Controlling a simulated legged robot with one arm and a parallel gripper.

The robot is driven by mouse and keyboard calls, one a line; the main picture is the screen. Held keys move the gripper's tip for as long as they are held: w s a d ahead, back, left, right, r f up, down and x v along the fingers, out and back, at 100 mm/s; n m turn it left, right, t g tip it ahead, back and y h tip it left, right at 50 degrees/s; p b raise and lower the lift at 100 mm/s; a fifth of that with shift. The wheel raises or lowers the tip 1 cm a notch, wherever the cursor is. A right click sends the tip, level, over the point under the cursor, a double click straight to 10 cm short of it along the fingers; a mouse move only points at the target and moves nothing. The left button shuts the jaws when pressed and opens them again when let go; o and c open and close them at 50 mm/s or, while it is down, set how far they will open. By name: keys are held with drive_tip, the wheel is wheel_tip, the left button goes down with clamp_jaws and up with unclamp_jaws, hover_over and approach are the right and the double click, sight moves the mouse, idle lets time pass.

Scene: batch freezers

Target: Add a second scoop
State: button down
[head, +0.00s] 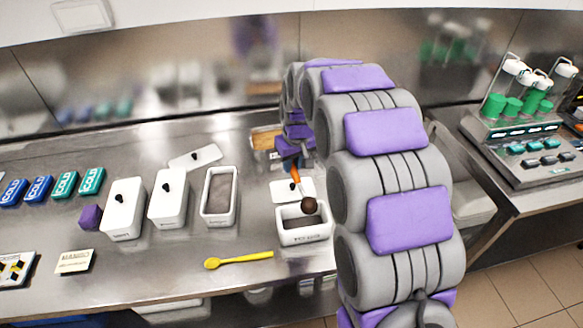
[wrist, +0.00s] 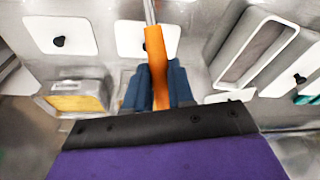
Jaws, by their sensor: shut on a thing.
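My gripper (head: 292,157) is shut on the orange handle (wrist: 158,60) of a scoop, with a blue finger on each side of it in the wrist view. The scoop (head: 296,175) points down toward the front, with a dark brown ball (head: 309,204) at its lower end. That end shows over the open white tub (head: 304,238), which is dark inside; I cannot tell whether they touch. Another open white tub (head: 219,219), with grey-brown contents, stands to the left. It also seems to show in the wrist view (wrist: 258,50). The scoop's head is out of the wrist view.
Two lidded white tubs (head: 124,208) (head: 168,196) stand further left. Loose lids lie behind the open tubs (head: 195,157) (head: 285,188). A yellow spoon (head: 238,260) lies in front. Cold packs (head: 65,185) and a purple block (head: 90,217) are at left. A machine (head: 525,135) stands right.

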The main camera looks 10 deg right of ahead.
sight(293, 170)
drive_tip(key=s+r+t+b, duration=0.2)
drive_tip(key=s+t+y+b, duration=0.1)
drive_tip(key=t, duration=0.1)
drive_tip(key=shift+s+d+r, duration=0.35)
drive_tip(key=shift+d+r, duration=0.05)
drive_tip(key=shift+s+r+t+y, duration=0.15)
drive_tip(key=shift+s+t+y, duration=0.15)
drive_tip(key=shift+s+t, duration=0.3)
drive_tip(key=shift+s+a+r+t+y, duration=0.15)
drive_tip(key=shift+s+r+t, duration=0.1)
drive_tip(key=shift+s+t, duration=0.4)
drive_tip(key=shift+s+a+r+t+y, duration=0.1)
drive_tip(key=shift+s+r+t+y, duration=0.1)
drive_tip(key=shift+s+t, duration=0.45)
drive_tip(key=shift+d, duration=0.15)
drive_tip(key=shift+d, duration=0.4)
